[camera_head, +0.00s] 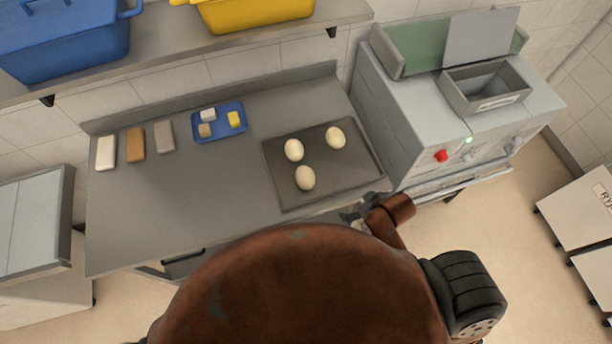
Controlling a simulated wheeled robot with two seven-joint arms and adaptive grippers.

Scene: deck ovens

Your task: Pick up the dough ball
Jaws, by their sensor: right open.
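Three pale dough balls lie on a dark tray (350,184) at the right end of the grey steel table. One dough ball (294,150) is at the back left of the tray, one dough ball (335,138) at the back right, and one dough ball (305,178) nearer the front. My right gripper (350,215) shows small and partly hidden at the tray's front right corner, apart from the balls. It is open, with nothing visible in it. My left gripper is not in view.
A blue tray (219,135) with small blocks and several bars lie on the table (200,195) to the left. A grey machine (460,120) with a red button stands close to the tray's right. A shelf (190,42) with bins overhangs the back. The table's front left is clear.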

